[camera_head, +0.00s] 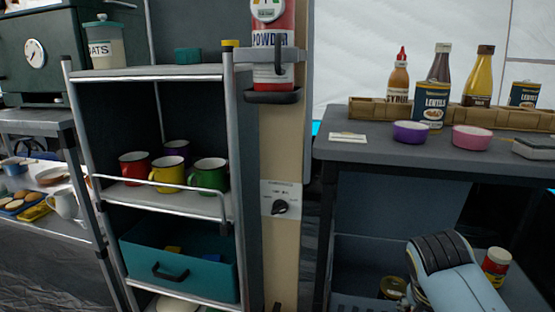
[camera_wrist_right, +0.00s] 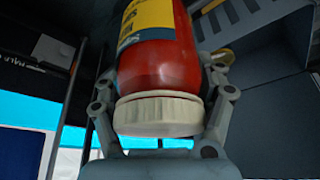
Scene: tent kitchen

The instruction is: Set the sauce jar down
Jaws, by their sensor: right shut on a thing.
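The sauce jar (camera_wrist_right: 158,65) is red with a cream lid and a yellow and blue label. In the right wrist view my right gripper (camera_wrist_right: 160,88) is shut on it, with finger links on both sides and the lid towards the palm. What lies under the jar is not clear. In the head view a red jar (camera_head: 496,264) with a cream lid shows upright at the lower right, beside my right arm. Its colours match, but I cannot tell for sure that it is the held one. My right fingers are hidden there. My left gripper is not in view.
The dark counter (camera_head: 345,150) carries a lentils tin (camera_head: 432,104), a purple bowl (camera_head: 410,132), a pink bowl (camera_head: 472,138) and bottles in a wooden rack (camera_head: 368,110). A dark jar (camera_head: 392,288) is low, left of my arm. Mugs (camera_head: 166,172) stand on the left shelf.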

